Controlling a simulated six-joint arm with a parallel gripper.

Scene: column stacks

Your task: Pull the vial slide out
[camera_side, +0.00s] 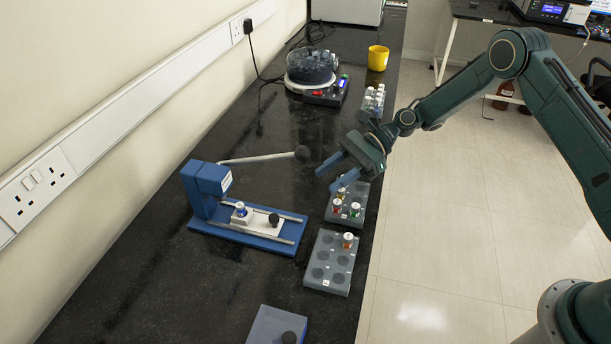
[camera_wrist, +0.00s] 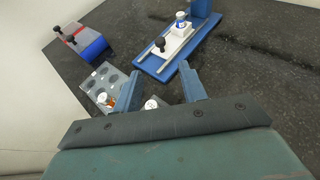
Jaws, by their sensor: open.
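A blue press-like device (camera_side: 208,190) stands on the black bench, with a blue base and two rails. A white slide (camera_side: 256,219) lies on the base between the rails. It carries a vial with a blue band (camera_side: 240,209) at the device's end and a black knob (camera_side: 274,219) at its outer end. The slide (camera_wrist: 178,42), vial (camera_wrist: 181,20) and knob (camera_wrist: 159,44) also show in the wrist view. My gripper (camera_side: 326,179) is open and empty, above and to the right of the device, apart from the knob. In the wrist view its two blue fingers (camera_wrist: 160,88) are spread.
A grey rack with colored vials (camera_side: 347,204) stands below my gripper, and a mostly empty rack (camera_side: 330,262) is nearer. A lever with a dark ball (camera_side: 301,153) extends from the device. A blue-grey box with a black knob (camera_side: 276,326) sits at the front. Behind are a round carousel (camera_side: 311,68) and yellow cup (camera_side: 378,57).

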